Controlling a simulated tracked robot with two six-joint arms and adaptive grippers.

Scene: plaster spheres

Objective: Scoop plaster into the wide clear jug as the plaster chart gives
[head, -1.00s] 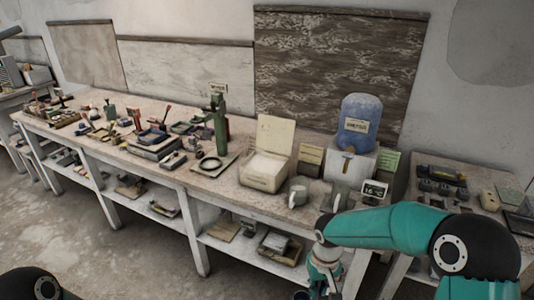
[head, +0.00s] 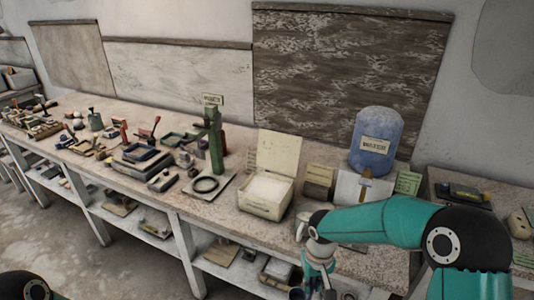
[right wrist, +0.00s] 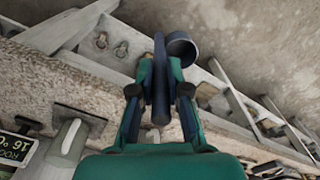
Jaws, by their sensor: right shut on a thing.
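My right gripper (right wrist: 160,80) is shut on the handle of a dark blue scoop (right wrist: 181,47). The scoop's round cup sticks out past the fingertips, in front of the bench edge. In the head view this gripper (head: 316,284) hangs low in front of the bench. An open cream box (head: 262,207) of white plaster stands on the bench, left of my right arm. My left gripper is out of view.
A green stand (head: 215,150) and several tools fill the bench leftward. Small round vessels (right wrist: 110,44) sit on the lower shelf.

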